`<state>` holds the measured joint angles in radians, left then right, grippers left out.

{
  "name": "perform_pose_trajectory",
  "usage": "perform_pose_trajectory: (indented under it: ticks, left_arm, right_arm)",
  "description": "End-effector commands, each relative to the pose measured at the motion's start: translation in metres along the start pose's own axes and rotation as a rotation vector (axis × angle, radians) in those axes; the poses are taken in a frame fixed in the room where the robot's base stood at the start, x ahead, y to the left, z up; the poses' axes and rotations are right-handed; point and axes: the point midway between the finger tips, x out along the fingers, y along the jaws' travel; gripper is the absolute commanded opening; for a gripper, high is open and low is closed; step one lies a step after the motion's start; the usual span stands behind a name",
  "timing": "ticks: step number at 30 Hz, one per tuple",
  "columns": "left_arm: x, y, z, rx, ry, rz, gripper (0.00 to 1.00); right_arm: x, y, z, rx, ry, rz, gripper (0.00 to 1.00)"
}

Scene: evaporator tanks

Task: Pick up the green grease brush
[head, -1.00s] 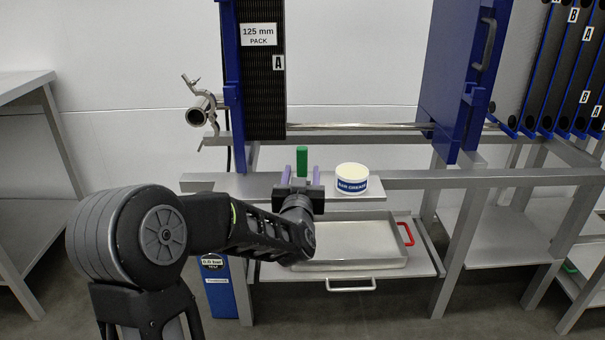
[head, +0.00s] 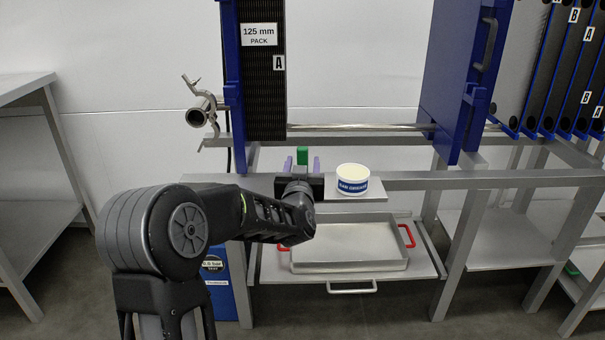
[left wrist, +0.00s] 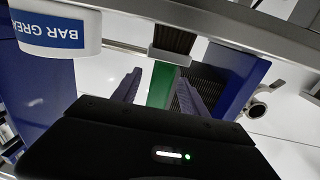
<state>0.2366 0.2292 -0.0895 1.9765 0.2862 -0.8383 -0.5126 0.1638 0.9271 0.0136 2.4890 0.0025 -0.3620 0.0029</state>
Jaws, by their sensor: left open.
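The green grease brush (head: 302,155) stands at the shelf beside the grease tub; only its green upper part shows above my gripper in the head view. In the left wrist view the green brush (left wrist: 160,85) shows between the two fingers, with its lower part hidden by the gripper body. My left gripper (head: 302,164) is open, its purple-grey fingers one on each side of the brush. In the left wrist view, the open gripper (left wrist: 158,88) shows no clear contact with the brush. My right gripper is not in view.
A white grease tub (head: 352,180) with a blue label stands close to the right of the gripper on a small shelf (head: 372,192). A metal tray (head: 350,258) with red handles lies below. The blue press frame (head: 455,85) rises behind.

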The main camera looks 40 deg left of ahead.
Motion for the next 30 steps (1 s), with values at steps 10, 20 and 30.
perform_pose_trajectory:
  ticks: [10,20,30]
  left_arm:
    - [-0.0002,-0.0001,-0.0001,0.000,0.000,0.000,0.44]
    - [-0.0002,-0.0001,-0.0001,0.000,0.000,0.000,0.17]
    - [-0.0002,0.0000,-0.0001,0.000,0.000,0.000,0.00]
  right_arm:
    - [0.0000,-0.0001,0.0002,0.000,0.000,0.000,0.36]
    - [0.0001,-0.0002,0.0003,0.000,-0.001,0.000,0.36]
    - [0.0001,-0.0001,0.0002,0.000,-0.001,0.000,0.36]
